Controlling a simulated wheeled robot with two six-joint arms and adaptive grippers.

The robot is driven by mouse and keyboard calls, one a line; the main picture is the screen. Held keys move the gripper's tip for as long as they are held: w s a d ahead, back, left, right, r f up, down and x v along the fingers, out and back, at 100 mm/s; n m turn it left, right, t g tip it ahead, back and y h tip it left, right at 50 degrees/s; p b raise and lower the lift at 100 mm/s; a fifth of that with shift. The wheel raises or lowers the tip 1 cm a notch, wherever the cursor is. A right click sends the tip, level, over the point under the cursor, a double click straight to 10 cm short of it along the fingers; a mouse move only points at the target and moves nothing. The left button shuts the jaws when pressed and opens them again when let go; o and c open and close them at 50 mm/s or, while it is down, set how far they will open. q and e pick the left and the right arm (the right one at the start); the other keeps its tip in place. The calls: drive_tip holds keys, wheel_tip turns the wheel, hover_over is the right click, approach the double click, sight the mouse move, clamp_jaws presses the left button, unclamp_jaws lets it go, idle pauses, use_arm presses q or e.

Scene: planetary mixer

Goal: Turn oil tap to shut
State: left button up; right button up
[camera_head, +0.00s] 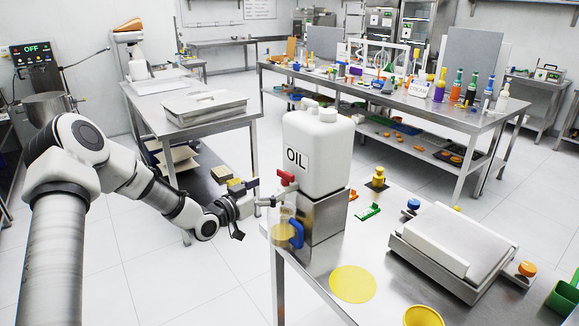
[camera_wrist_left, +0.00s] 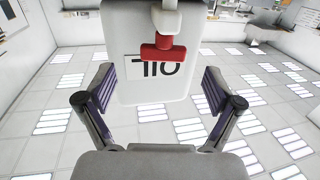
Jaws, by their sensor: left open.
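The white oil container (camera_head: 320,145), labelled OIL, stands on a metal block (camera_head: 327,215) at the near table's left corner. Its red tap (camera_head: 287,178) sticks out low on its left side. In the left wrist view the red tap (camera_wrist_left: 163,50) is a T-shaped handle at upper middle, in front of the upside-down label. My left gripper (camera_head: 260,192) is open and empty beside the tap; in the wrist view its fingers (camera_wrist_left: 158,88) are spread wide, with the tap beyond the gap and not touched. A clear jug with a blue handle (camera_head: 296,233) stands below the tap. My right gripper is not in view.
The near table also holds a yellow disc (camera_head: 352,284), a yellow bowl (camera_head: 422,316), a grey-white flat device (camera_head: 452,240) and a green item (camera_head: 368,212). A side table (camera_head: 205,120) stands behind my left arm. Open floor lies left of the near table.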

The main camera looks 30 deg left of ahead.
sight(284, 175)
use_arm(q)
drive_tip(key=shift+t, duration=0.3)
drive_tip(key=w, duration=0.2)
drive_tip(key=w+p, duration=0.1)
drive_tip(key=w, duration=0.2)
drive_tip(key=w+r, duration=0.1)
drive_tip(key=w, duration=0.1)
drive_tip(key=shift+w+d+r, duration=0.1)
drive_tip(key=shift+w+d, duration=0.25)
drive_tip(key=shift+d, duration=0.05)
drive_tip(key=shift+s+r, duration=0.1)
drive_tip(key=shift+s, duration=0.05)
drive_tip(key=c, duration=1.2)
